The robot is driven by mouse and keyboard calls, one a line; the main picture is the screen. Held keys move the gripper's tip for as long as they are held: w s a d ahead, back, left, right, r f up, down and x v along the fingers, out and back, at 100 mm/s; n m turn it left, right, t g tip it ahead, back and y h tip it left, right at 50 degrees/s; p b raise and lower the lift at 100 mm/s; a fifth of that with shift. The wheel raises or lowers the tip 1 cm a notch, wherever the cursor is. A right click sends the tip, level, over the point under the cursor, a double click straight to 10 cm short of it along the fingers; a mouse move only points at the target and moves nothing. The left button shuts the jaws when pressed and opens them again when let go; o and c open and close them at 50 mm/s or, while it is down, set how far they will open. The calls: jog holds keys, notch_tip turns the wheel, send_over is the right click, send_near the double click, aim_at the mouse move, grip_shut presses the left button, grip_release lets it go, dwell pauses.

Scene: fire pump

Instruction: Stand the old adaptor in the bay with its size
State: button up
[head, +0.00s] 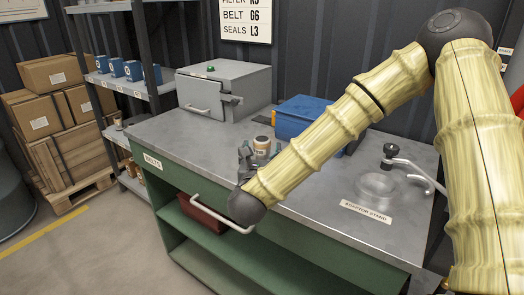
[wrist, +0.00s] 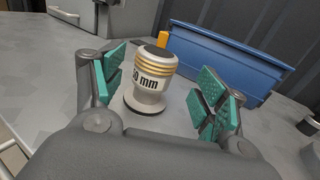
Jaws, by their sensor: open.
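The adaptor (wrist: 150,80) is a pale cylinder with gold bands, a dark top and a wide base. Its label ends in "0 mm"; the first part is partly turned away. It stands upright on the grey bench top, and shows beside my gripper in the head view (head: 262,146). My gripper (wrist: 158,92) is open, with its green-padded fingers on either side of the adaptor and a gap at each side. In the head view my gripper (head: 246,163) is partly hidden by my arm. No sized bays are clearly visible.
A blue bin (head: 296,117) stands just behind the adaptor. A grey metal box (head: 222,90) sits at the back left of the bench. A clear round stand (head: 377,186) labelled "ADAPTOR STAND" and a lever (head: 408,163) are at the right. A white rail (head: 222,215) runs along the front.

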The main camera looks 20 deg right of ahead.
aim_at(261, 148)
jog(key=x, duration=0.3)
jog(key=shift+w+a+f+p, duration=0.1)
jog(key=shift+w+a+p, duration=0.05)
jog(key=shift+w+p, duration=0.25)
jog(key=shift+x, duration=0.8)
jog(key=c, duration=1.5)
